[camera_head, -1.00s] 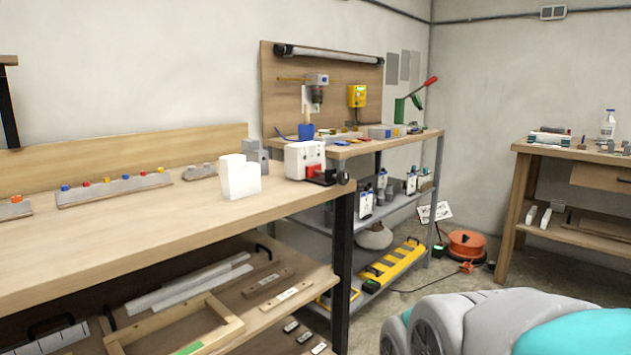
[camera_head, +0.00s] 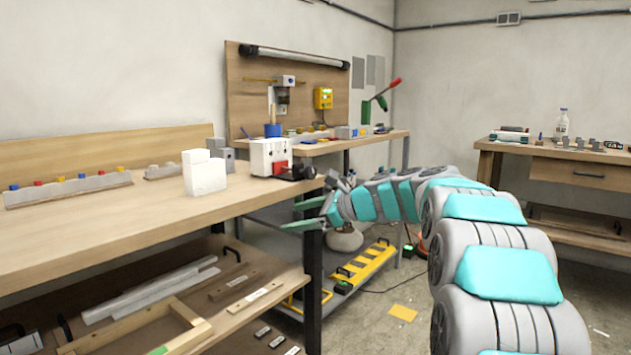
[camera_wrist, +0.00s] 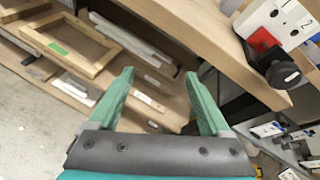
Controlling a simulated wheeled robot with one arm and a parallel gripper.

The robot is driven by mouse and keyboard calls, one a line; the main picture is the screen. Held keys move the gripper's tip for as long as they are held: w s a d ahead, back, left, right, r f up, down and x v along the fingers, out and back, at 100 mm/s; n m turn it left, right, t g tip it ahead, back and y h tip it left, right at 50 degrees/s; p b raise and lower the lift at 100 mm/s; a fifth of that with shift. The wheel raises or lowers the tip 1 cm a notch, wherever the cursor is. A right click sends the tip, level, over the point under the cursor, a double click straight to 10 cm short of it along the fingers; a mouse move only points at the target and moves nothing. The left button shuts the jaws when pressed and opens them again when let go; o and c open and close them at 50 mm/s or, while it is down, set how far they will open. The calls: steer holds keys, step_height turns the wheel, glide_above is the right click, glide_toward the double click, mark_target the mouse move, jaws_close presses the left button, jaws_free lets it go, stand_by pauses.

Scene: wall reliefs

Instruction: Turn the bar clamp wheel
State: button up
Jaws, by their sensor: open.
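The bar clamp with its dark round wheel (camera_head: 307,172) sits at the right end of the long wooden bench, against a white block (camera_head: 268,156) with red at its side. In the wrist view the black wheel (camera_wrist: 284,74) is at the upper right, beside the red part (camera_wrist: 262,40) and the numbered white block (camera_wrist: 281,22). My gripper (camera_head: 300,213) is open and empty, just below and in front of the bench's end corner. In the wrist view its green fingers (camera_wrist: 160,74) are spread wide, left of and apart from the wheel.
The bench edge (camera_wrist: 225,55) lies between the fingers and the wheel in the wrist view. A lower shelf (camera_head: 120,310) holds a wooden frame and bars. A white box (camera_head: 204,174) stands on the bench. A second bench and shelf with a yellow level (camera_head: 365,266) are behind.

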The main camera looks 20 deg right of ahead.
mark_target(313, 172)
steer(key=w+d+r+m+t+b, duration=0.1)
steer(key=w+d+r+m+t, duration=0.1)
steer(key=w+d+r+m, duration=0.3)
steer(key=w+d+r+m+t, duration=0.1)
steer(key=w+d+t, duration=0.2)
steer(key=d, duration=0.5)
steer(key=shift+y, duration=0.3)
steer(key=shift+r+x, duration=0.1)
steer(key=shift+x, duration=1.95)
steer(key=shift+r+x, duration=0.15)
steer(key=shift+x, duration=1.85)
steer(key=shift+s+a, duration=0.1)
steer(key=shift+a, duration=0.05)
steer(key=shift+c, duration=0.2)
jaws_close()
